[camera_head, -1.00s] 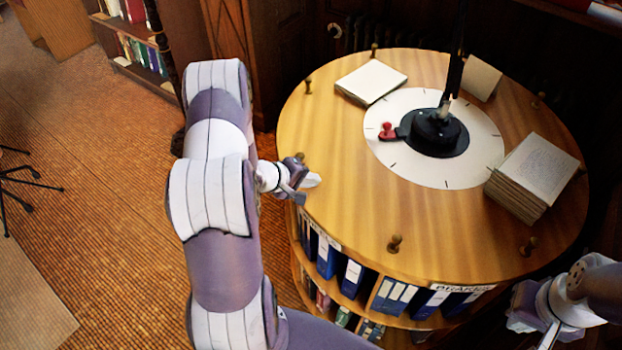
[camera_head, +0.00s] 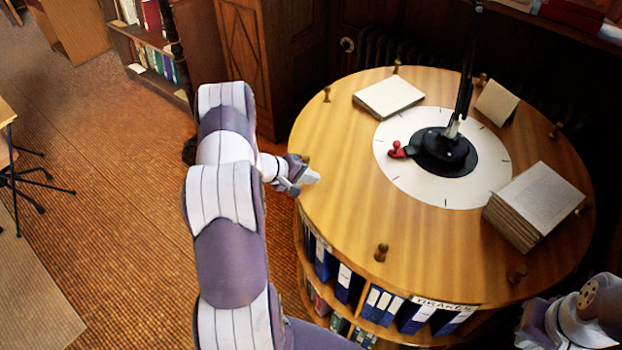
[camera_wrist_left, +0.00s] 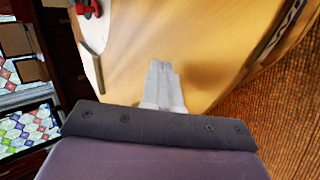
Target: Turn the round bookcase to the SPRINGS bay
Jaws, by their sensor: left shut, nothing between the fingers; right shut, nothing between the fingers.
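The round bookcase (camera_head: 335,225) has a wooden top with several small upright pegs around its rim. Another label (camera_head: 322,243) at the left is too oblique to read, and I see no SPRINGS label. My left gripper (camera_head: 312,177) is shut and empty at the left rim, close beside a peg (camera_head: 304,159); contact is unclear. Its closed fingers (camera_wrist_left: 162,82) show over the wood in the left wrist view. My right gripper (camera_head: 530,330) is shut and empty near the front right edge.
A black lamp base (camera_head: 445,150) and red knob (camera_head: 398,150) stand on the white central disc (camera_head: 395,180). A dark cabinet stands behind; open floor is at left.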

